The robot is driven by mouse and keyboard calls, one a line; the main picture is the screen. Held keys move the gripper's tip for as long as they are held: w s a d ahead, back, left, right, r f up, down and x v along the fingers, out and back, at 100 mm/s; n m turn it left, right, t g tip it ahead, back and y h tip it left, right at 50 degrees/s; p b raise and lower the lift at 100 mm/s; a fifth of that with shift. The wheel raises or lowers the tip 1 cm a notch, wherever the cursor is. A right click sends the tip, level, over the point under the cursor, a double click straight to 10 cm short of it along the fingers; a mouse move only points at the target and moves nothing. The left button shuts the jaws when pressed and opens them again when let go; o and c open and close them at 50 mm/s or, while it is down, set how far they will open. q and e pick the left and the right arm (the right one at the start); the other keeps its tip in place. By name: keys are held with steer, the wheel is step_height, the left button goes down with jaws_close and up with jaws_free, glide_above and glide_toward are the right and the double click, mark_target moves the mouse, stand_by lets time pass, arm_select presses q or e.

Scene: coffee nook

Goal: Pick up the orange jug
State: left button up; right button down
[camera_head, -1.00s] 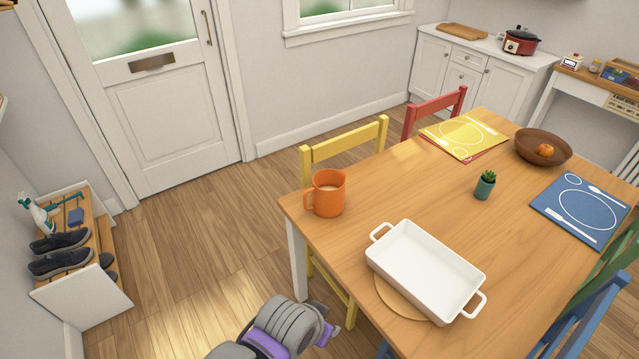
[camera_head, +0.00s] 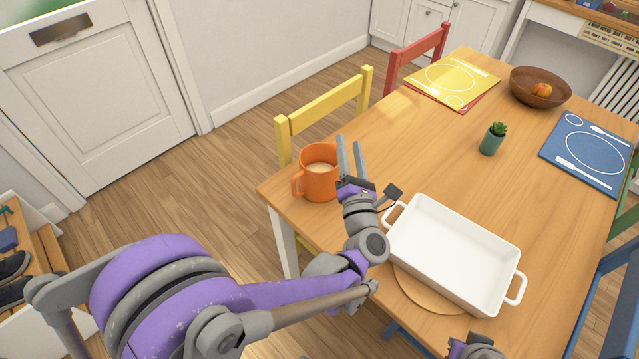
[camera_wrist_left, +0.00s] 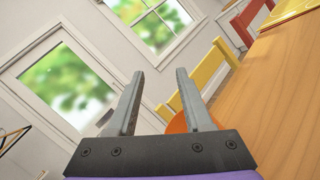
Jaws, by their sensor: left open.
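The orange jug (camera_head: 318,186) stands upright on the near left corner of the wooden table, with pale liquid inside and its handle on the left. My left gripper (camera_head: 349,145) is open and empty, just right of the jug in the head view, its fingers pointing up and away. I cannot tell whether a finger touches the jug. In the left wrist view, a small part of the orange jug (camera_wrist_left: 178,124) shows behind the right finger of the open gripper (camera_wrist_left: 160,74); the rest is hidden. My right gripper's fingers are not seen.
A white baking dish (camera_head: 455,252) on a round board (camera_head: 425,293) stands right of my left gripper. A small potted plant (camera_head: 492,139), a wooden bowl (camera_head: 540,88), a yellow placemat (camera_head: 452,80) and a blue placemat (camera_head: 590,153) lie farther back. A yellow chair (camera_head: 322,105) stands behind the jug.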

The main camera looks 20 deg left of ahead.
arm_select(q)
steer(key=s+a+f+n+g+y+b, duration=0.1)
steer(key=s+a+f+n+g+y, duration=0.2)
steer(key=f+n+g+y, duration=0.45)
arm_select(e)
steer(key=shift+w+a+f, duration=0.1)
steer(key=shift+a+f, duration=0.05)
steer(key=shift+f, duration=0.4)
steer(key=shift+a+f, duration=0.1)
steer(key=shift+f, duration=0.45)
arm_select(q)
steer(key=n+g+b, duration=0.1)
steer(key=n+g, duration=0.2)
steer(key=n, duration=0.5)
glide_toward(295, 189)
arm_select(e)
steer(key=shift+d+f, duration=0.15)
steer(key=shift+f, duration=0.25)
arm_select(q)
steer(key=shift+h, duration=0.35)
steer(key=x, duration=0.4)
steer(key=shift+w+a+r, duration=0.15)
steer(key=shift+a+r, duration=0.1)
steer(key=shift+r, duration=0.1)
steer(key=shift+f+x, duration=0.2)
steer(key=shift+x, duration=2.85)
arm_select(e)
steer(key=shift+r, duration=0.1)
arm_select(q)
jaws_close()
